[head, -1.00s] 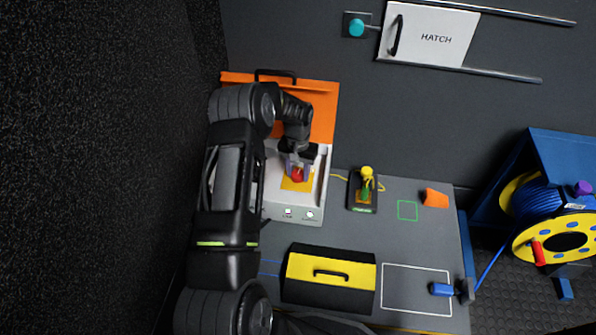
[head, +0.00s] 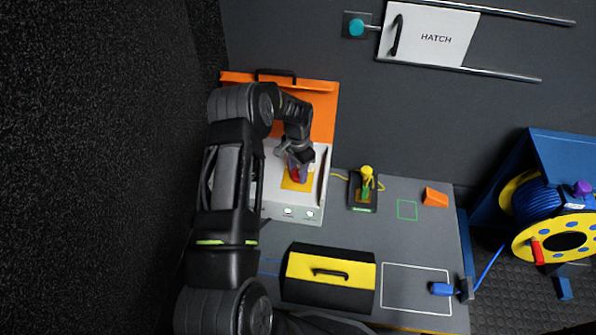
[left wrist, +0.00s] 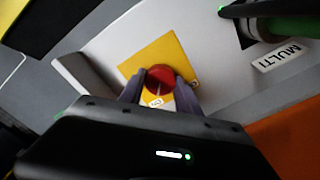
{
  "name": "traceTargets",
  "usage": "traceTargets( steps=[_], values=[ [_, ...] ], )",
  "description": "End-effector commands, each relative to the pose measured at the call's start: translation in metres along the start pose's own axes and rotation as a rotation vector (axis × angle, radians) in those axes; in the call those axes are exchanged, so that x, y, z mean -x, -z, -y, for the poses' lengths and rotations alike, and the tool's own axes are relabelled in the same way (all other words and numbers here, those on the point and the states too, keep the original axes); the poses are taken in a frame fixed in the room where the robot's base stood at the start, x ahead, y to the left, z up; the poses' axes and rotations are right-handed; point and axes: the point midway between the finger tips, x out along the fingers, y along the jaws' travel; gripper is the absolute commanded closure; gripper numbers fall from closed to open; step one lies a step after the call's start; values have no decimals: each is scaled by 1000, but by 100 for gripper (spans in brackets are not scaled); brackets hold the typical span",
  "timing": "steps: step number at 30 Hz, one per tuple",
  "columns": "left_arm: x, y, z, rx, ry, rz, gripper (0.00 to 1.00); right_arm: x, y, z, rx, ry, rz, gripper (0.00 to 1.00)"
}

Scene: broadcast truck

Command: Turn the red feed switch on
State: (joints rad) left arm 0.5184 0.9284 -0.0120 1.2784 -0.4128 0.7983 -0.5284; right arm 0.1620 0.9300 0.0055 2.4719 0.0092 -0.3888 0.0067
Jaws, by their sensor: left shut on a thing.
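The red feed switch (left wrist: 160,78) is a round knob on a yellow plate (left wrist: 152,55), inside the white panel of an open orange-lidded case (head: 323,110). My left gripper (left wrist: 160,92) is shut on the knob, with one finger on each side. A pale line on the knob points toward a small label that looks like ON. Another label at the plate's side is mostly hidden by a finger. In the head view my left gripper (head: 299,170) covers part of the red knob. My right gripper is not in view.
A black device with a yellow-topped green plug (head: 366,185) stands right of the case. A black and yellow toolbox (head: 330,278) is in front. A blue cable reel (head: 550,210) is at the right, and a white hatch (head: 430,35) is on the wall.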

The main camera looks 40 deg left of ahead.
Motion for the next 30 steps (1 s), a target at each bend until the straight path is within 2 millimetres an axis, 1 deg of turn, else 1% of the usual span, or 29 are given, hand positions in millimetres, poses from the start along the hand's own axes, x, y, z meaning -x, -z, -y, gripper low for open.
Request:
traceTargets(
  steps=[8, 9, 16, 17, 25, 28, 30],
  values=[
    [0, 0, 0, -4, 0, 1, 100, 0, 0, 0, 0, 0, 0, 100],
    [0, 0, 0, -4, 0, 1, 59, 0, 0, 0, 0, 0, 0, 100],
    [0, 0, 0, -2, 0, 0, 40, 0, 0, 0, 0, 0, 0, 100],
    [0, 0, 0, -2, 0, 0, 39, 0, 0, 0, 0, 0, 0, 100],
    [2, 0, 0, -1, 1, 0, 39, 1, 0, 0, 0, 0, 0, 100],
    [9, 0, 0, -2, 1, 0, 39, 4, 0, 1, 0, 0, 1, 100],
    [17, 0, 0, -2, 2, -1, 39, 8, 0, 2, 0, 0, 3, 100]
  ],
)
